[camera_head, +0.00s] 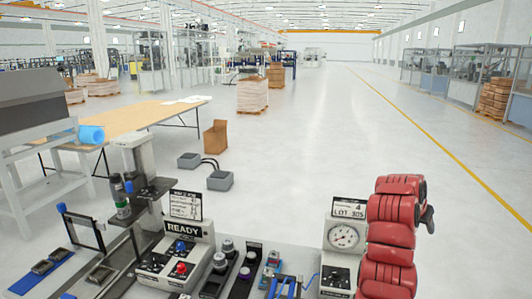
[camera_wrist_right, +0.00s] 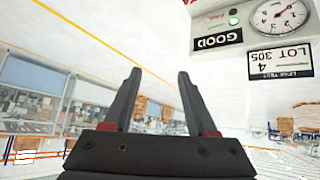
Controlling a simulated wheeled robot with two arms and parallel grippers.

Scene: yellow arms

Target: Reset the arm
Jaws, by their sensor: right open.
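My right arm (camera_head: 390,240), with red segments, rises at the right of the head view, beside the gauge box. Its dark gripper (camera_head: 429,216) shows only partly behind the arm's upper end. In the right wrist view the two dark fingers of my right gripper (camera_wrist_right: 159,75) stand apart with nothing between them. The gauge box (camera_head: 343,238) has a round dial and a "LOT 305" sign. It also shows upside down at the upper right of the wrist view (camera_wrist_right: 218,40), apart from the fingers, with a "GOOD" label. My left gripper is not in view.
A control box marked "READY" (camera_head: 178,260) and a grey press-like stand (camera_head: 138,165) are at the lower left. Small fixtures (camera_head: 240,275) fill the front middle. A wooden-topped table (camera_head: 150,113) stands farther left. Open floor (camera_head: 320,130) lies beyond.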

